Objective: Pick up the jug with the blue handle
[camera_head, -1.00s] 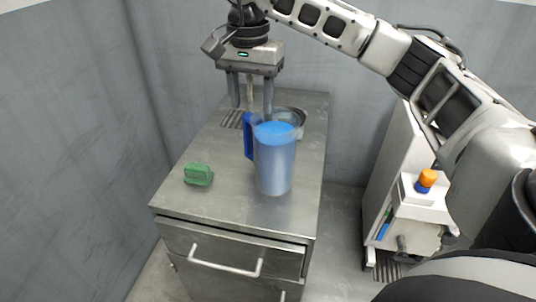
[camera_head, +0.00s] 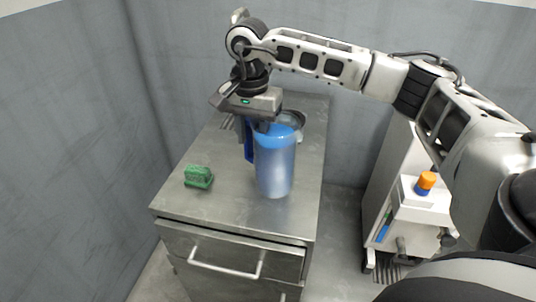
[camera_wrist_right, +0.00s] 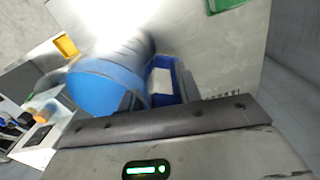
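The jug (camera_head: 275,170) with the blue handle (camera_head: 249,152) stands upright on the metal cabinet top. It is translucent, with a blue rim or lid. The right wrist view shows the jug's blue top (camera_wrist_right: 98,86) and the handle (camera_wrist_right: 181,80) close to the fingers. My right gripper (camera_head: 252,132) points down over the handle side of the jug. Its fingers look apart, one on either side of the handle; the jug partly hides them, and contact cannot be told. My left gripper is not in view.
A green block-like item (camera_head: 198,177) lies on the cabinet top (camera_head: 225,205), left of the jug. A round metal bowl (camera_head: 297,120) is just behind the jug. Grey walls enclose the back and left.

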